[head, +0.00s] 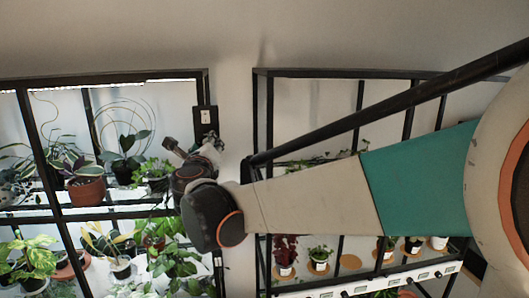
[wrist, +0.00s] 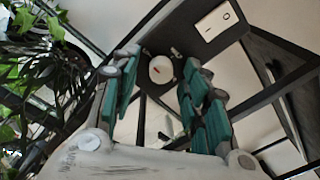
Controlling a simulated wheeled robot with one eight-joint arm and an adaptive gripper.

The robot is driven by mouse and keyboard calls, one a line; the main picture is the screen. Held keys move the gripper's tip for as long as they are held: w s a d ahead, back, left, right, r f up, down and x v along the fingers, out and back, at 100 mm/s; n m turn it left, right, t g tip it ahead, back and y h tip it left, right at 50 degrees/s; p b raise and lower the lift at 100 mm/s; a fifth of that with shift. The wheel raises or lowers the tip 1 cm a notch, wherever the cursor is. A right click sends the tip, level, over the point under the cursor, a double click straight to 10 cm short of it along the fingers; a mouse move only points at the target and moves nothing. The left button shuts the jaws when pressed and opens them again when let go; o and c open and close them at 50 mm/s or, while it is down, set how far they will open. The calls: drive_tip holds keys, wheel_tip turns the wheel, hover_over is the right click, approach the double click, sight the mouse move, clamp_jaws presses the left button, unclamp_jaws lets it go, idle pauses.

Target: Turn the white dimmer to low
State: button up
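The white dimmer (wrist: 161,69) is a round knob with a small red mark, on a dark panel (wrist: 185,38) in the wrist view. It shows in the gap between the teal-padded fingers of my gripper (wrist: 160,92), which are spread apart and hold nothing. The knob appears beyond the fingertips; I cannot tell the exact distance. No low or high marking is readable. In the head view my gripper (head: 196,150) is small, just below the dark panel (head: 205,130), and the knob itself cannot be made out there.
A white plate (wrist: 217,20) sits beside the dimmer on the panel, also visible in the head view (head: 206,116). Black-framed plant shelves stand left (head: 60,215) and right (head: 262,120). Leafy plants (wrist: 30,75) are close to my gripper's left; a dark frame bar (wrist: 275,92) is at right.

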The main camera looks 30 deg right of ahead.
drive_tip(key=shift+s, duration=0.1)
drive_tip(key=v, duration=1.1)
drive_tip(key=shift+s+a, duration=0.2)
drive_tip(key=shift+s, duration=0.15)
drive_tip(key=shift+f, duration=0.1)
drive_tip(key=s+d+f+m+g+b, duration=0.2)
drive_tip(key=s+d+f+m+b, duration=0.15)
drive_tip(key=f+m, duration=0.4)
drive_tip(key=s+d+f+m+g+y+b, duration=0.1)
drive_tip(key=s+d+f+m+g+b, duration=0.2)
drive_tip(key=f+m, duration=0.4)
drive_tip(key=s+d+f+m+g+b, duration=0.25)
drive_tip(key=s+f+m+b, duration=0.3)
drive_tip(key=f, duration=0.35)
drive_tip(key=s+a+f+m+g+y+b, duration=0.1)
drive_tip(key=s+f+m+b, duration=0.3)
drive_tip(key=f+m, duration=0.5)
drive_tip(key=s+a+f+m+g+y+b, duration=0.1)
drive_tip(key=s+a+f+m+y+b, duration=0.2)
drive_tip(key=s+f+m, duration=0.3)
wheel_tip(320, 180, down, 3)
drive_tip(key=m+y+b, duration=0.1)
drive_tip(key=m, duration=0.2)
drive_tip(key=shift+s+a+m, duration=0.3)
drive_tip(key=shift+s, duration=0.1)
